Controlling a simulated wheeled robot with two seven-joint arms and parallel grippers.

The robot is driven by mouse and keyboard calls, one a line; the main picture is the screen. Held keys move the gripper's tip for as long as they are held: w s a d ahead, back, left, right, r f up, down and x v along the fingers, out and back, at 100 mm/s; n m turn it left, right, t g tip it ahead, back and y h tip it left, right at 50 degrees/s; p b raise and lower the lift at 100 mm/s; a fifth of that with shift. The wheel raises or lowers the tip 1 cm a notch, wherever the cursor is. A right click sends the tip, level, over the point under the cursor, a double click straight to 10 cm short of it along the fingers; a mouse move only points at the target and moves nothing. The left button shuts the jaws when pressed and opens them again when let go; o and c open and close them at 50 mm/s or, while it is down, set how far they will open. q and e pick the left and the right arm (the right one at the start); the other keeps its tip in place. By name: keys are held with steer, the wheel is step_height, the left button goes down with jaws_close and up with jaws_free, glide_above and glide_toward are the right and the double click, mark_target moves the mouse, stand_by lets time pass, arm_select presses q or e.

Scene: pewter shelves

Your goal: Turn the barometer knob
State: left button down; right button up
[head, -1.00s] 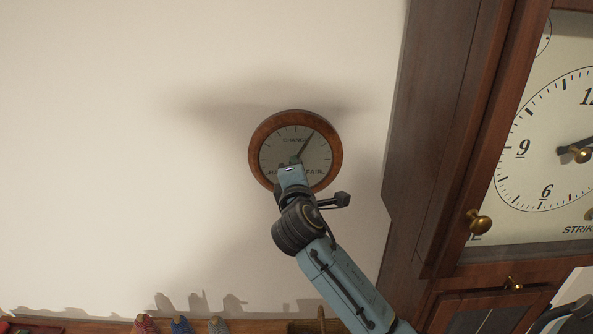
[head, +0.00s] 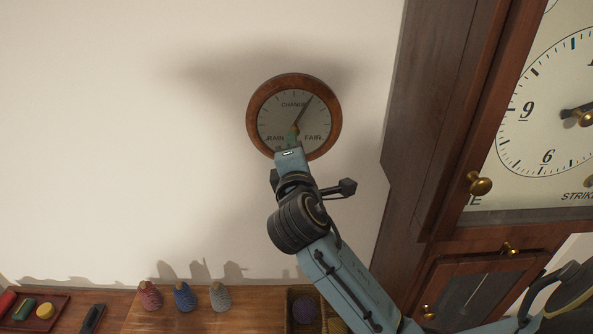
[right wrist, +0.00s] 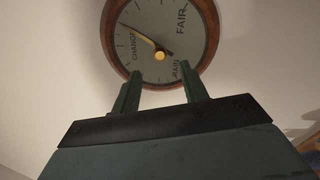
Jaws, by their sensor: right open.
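The barometer (head: 259,118) is a round dial in a wooden rim on the wall, marked RAIN, CHANGE and FAIR. Its dark hand points up and right, between CHANGE and FAIR. In the right wrist view the brass knob (right wrist: 159,56) shows at the centre of the dial. My right gripper (head: 293,134) reaches up to the lower part of the dial in the head view. In the right wrist view its two green fingers (right wrist: 161,82) stand apart, with the knob beyond and between their tips, and nothing held. My left gripper is not in view.
A tall wooden clock case (head: 440,110) with brass knobs stands close on the right. Below, a wooden surface (head: 110,310) holds a pink, a blue and a grey cone-shaped object (head: 220,297), a red tray (head: 58,315) and a box (head: 290,310). The wall left of the barometer is clear.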

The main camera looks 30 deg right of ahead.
steer(key=v, duration=0.6)
steer(key=shift+b, duration=0.35)
steer(key=shift+s+a, duration=0.1)
steer(key=shift+s, duration=0.05)
